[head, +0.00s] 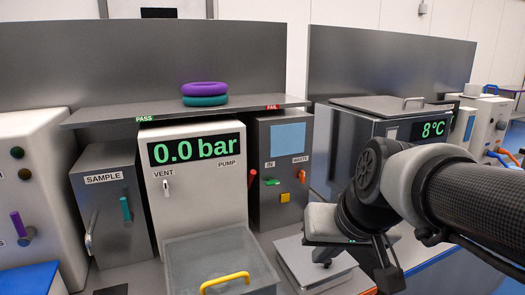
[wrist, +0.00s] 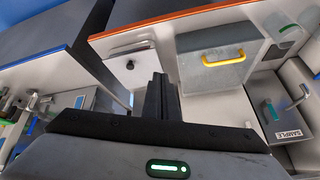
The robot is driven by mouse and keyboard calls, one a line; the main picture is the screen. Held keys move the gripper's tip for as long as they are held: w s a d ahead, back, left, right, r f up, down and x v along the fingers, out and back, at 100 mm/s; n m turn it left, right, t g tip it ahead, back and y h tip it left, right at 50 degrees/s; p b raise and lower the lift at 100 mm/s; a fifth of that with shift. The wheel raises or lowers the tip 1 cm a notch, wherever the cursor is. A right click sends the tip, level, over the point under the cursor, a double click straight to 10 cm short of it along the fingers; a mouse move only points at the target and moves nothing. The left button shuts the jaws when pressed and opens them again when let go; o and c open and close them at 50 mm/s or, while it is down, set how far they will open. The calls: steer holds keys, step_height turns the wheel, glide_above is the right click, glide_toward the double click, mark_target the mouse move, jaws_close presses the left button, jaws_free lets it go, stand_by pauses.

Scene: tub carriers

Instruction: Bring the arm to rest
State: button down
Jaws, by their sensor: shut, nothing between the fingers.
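My arm reaches in from the right side of the head view, bent at a joint, with my gripper (head: 385,268) pointing down at the lower right. It hangs in front of a low metal platform (head: 300,262) and apart from the machines behind. In the wrist view my gripper (wrist: 161,88) shows dark fingers close together, shut with nothing between them. A grey tub (head: 215,262) with a yellow handle stands left of my gripper in the head view. The tub (wrist: 215,75) also shows in the wrist view, right of the fingers.
A white cabinet (head: 200,205) reading 0.0 bar stands behind the tub. A grey SAMPLE box (head: 105,210) is to its left. A shelf (head: 225,106) marked PASS and FAIL holds purple and teal rings (head: 205,93). A chiller (head: 350,150) reading 8°C stands behind my arm.

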steer(key=s+d+h, duration=0.1)
steer(key=s+d, duration=0.2)
steer(key=s, duration=0.6)
step_height(320, 180, up, 20)
steer(key=p, duration=2.1)
steer(key=shift+w, duration=0.15)
steer(key=shift+d+f, duration=0.1)
